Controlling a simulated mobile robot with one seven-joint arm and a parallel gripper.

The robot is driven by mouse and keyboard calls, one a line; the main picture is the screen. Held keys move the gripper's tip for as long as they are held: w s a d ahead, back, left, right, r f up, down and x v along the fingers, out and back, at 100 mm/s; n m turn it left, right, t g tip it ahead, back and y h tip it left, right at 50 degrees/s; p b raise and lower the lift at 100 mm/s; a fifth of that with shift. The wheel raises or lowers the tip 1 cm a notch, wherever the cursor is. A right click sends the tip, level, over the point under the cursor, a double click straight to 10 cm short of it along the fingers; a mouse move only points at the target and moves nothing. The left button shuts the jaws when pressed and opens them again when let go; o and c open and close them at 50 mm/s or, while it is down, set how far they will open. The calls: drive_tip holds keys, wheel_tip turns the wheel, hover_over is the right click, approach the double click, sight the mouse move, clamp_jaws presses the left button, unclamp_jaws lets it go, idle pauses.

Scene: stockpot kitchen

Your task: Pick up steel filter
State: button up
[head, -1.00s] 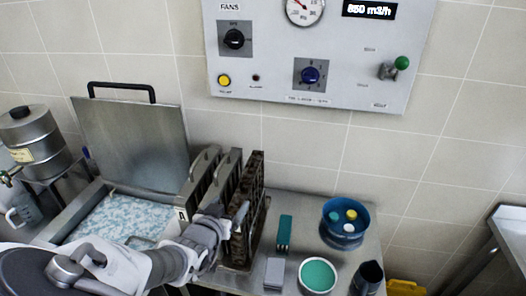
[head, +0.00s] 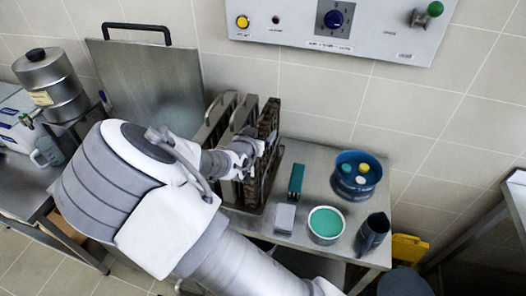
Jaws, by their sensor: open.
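Several upright slatted filters stand side by side at the left end of the steel table. Two are grey steel with handles on top: the left steel filter (head: 213,118) and the middle steel filter (head: 241,114). The right one (head: 269,125) is coated in brown grime. My gripper (head: 254,152) is open, at the near side of the middle and brown filters. It hides their lower middle parts. I cannot tell whether the fingers touch either filter.
On the steel table (head: 325,263) to the right stand a teal brush (head: 297,179), a grey block (head: 285,218), a bowl of green liquid (head: 325,223), a blue tub (head: 357,176) and a dark jug (head: 373,233). A raised steel lid (head: 150,85) stands left.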

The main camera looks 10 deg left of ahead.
clamp_jaws()
idle(0.5)
idle(0.8)
drive_tip(key=shift+w+r, duration=0.1)
drive_tip(key=shift+r, duration=0.05)
